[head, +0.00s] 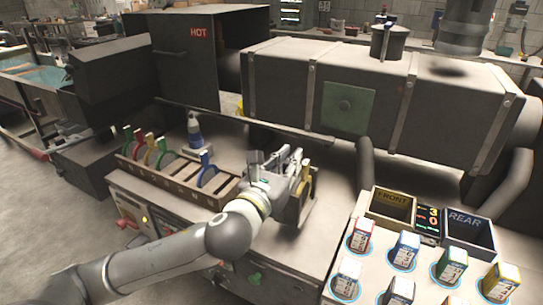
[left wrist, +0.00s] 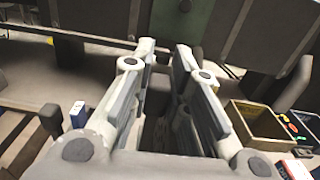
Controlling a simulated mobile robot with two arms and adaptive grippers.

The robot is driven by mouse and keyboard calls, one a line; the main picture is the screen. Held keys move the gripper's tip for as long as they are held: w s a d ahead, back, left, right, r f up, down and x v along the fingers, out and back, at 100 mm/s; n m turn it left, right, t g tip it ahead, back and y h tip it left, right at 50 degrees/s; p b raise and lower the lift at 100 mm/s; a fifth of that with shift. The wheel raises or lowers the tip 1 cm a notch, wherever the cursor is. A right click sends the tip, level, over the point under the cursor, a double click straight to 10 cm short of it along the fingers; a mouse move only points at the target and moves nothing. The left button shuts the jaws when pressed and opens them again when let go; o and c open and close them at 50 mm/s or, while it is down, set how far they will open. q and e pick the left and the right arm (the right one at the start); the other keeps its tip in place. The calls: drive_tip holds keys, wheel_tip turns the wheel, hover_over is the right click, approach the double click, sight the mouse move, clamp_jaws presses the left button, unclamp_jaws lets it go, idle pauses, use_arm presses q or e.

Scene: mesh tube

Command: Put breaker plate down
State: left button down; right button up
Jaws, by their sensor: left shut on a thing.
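A yellow upright piece (head: 307,178) shows just right of the fingers. My right gripper is not in view.
The large barrel housing (head: 370,85) bounds the back.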

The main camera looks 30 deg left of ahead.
sight(291, 212)
use_arm(q)
drive_tip(key=d+f, duration=0.1)
drive_tip(key=w+d+f, duration=0.1)
drive_tip(key=f, duration=0.1)
drive_tip(key=w+d+f, duration=0.1)
drive_tip(key=shift+w+f+b, duration=0.15)
drive_tip(key=shift+f+b, duration=0.2)
drive_tip(key=shift+w+d+f+b, duration=0.1)
drive_tip(key=shift+f+b, duration=0.05)
drive_tip(key=shift+f, duration=0.7)
drive_tip(key=shift+d+f+b, duration=0.1)
drive_tip(key=shift+f+b, duration=0.05)
drive_tip(key=shift+f, duration=0.65)
drive_tip(key=c, duration=1.8)
unclamp_jaws()
drive_tip(key=shift+f, duration=0.35)
drive_tip(key=o, duration=0.4)
drive_tip(key=shift+r, duration=0.15)
drive_tip(key=s, duration=1.2)
drive_tip(key=shift+a+b, duration=0.2)
drive_tip(key=shift+b, duration=0.2)
